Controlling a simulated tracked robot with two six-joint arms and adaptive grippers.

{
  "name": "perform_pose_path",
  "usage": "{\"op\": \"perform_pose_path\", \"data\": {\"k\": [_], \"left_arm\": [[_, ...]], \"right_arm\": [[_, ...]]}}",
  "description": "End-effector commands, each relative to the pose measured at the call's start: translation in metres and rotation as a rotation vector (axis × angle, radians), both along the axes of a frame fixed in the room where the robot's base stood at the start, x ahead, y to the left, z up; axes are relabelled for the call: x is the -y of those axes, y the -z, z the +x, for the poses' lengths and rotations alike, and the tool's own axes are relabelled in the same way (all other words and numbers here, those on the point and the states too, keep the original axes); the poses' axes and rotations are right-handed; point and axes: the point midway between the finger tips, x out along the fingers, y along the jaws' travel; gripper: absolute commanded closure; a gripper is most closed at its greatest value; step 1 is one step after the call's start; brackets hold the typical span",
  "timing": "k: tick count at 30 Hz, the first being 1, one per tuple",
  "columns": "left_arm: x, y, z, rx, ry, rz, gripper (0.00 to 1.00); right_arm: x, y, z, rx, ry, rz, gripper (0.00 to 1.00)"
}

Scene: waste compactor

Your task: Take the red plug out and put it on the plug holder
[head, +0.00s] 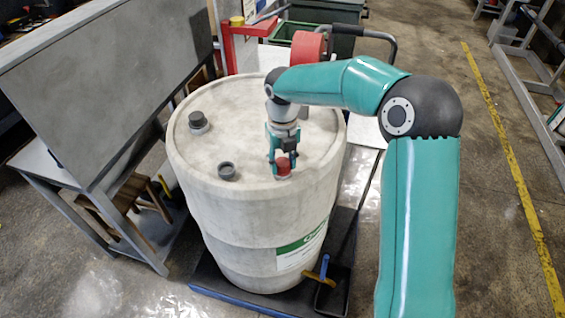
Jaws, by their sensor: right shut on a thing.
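The red plug (284,164) is at the top of the grey-white drum (215,205), near the front right of its lid. My right gripper (283,156) points down with its fingers shut on the red plug. The plug's lower edge is at or just above a collar on the lid; I cannot tell whether it is still seated. My left gripper is out of view. I cannot clearly identify the plug holder; a red stand (228,48) with a yellow top is behind the drum.
A red round part (307,48) is behind the drum. A grey panel bench (110,75) is close on the left. Open floor lies right of my right arm.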

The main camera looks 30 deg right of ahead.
Motion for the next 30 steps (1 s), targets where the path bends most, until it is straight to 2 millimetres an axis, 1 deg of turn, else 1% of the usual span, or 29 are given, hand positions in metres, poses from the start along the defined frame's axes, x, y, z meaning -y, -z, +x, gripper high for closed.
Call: {"op": "perform_pose_path", "data": {"k": [1,4,11,12,14,15,17,23,24,25,30], "left_arm": [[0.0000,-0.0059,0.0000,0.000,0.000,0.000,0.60],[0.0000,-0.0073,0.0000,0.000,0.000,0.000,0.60],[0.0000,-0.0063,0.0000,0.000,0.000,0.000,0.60],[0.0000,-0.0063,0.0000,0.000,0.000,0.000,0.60],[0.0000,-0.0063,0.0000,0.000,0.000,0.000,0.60],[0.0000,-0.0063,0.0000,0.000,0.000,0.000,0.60],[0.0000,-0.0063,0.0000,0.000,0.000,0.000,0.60],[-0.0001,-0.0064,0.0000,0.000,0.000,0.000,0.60],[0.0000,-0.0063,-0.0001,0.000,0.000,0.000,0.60],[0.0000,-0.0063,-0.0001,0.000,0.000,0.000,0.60],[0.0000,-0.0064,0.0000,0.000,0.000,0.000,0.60]], "right_arm": [[0.0005,-0.0026,0.0002,0.000,-0.046,-0.001,0.97],[0.0003,-0.0012,0.0001,0.001,-0.105,-0.001,0.97],[0.0004,0.0001,0.0003,0.002,-0.117,-0.001,0.97],[0.0004,0.0001,0.0003,0.002,-0.116,-0.001,0.57],[0.0003,0.0001,0.0003,0.002,-0.116,-0.001,0.47],[0.0003,0.0000,0.0003,0.002,-0.115,-0.001,0.41],[0.0003,0.0000,0.0002,0.001,-0.115,-0.001,0.32],[0.0001,-0.0001,0.0001,0.001,-0.114,0.000,0.32],[0.0000,0.0000,0.0001,0.001,-0.114,0.000,0.35],[0.0000,0.0000,0.0000,0.000,-0.114,0.000,0.36],[0.0000,0.0000,0.0000,0.000,-0.114,0.000,0.36]]}}
